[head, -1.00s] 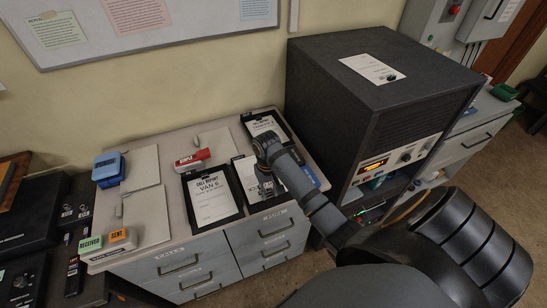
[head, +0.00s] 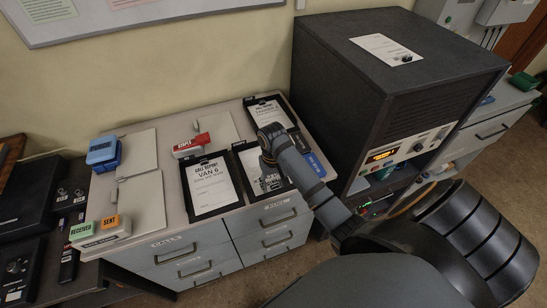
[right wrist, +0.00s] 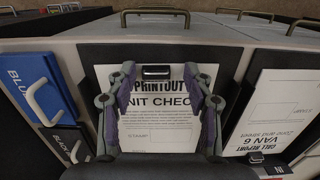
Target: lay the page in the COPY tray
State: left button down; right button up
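A white page headed PRINTOUT and UNIT CHECK (right wrist: 155,140) lies on a black tray or board (right wrist: 225,58) at the front right of the desk top. A dark clip (right wrist: 156,72) sits at the page's heading. My right gripper (right wrist: 160,72) is open above this page, with one finger towards each side and nothing visibly held between them. In the head view my right gripper (head: 269,172) hides part of the page (head: 250,160). I cannot read the word COPY on any tray. My left gripper is out of view.
A VAN 6 call report (head: 211,187) lies in the black tray to the left. Another report (head: 270,114) lies behind. A red-and-white stapler (head: 190,147), blue stamp (head: 103,153) and blue binder (right wrist: 28,85) are nearby. A large dark cabinet (head: 340,80) stands right.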

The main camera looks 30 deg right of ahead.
jog(key=shift+r, duration=0.5)
notch_tip(320, 180, up, 4)
jog(key=shift+w+r+p, duration=0.1)
jog(key=shift+w+p, duration=0.05)
jog(key=shift+p, duration=0.25)
pick_arm(q)
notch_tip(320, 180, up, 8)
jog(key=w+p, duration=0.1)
jog(key=p, duration=0.5)
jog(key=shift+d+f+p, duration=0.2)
jog(key=shift+p, duration=0.15)
pick_arm(e)
notch_tip(320, 180, up, 7)
jog(key=shift+w+r, duration=0.15)
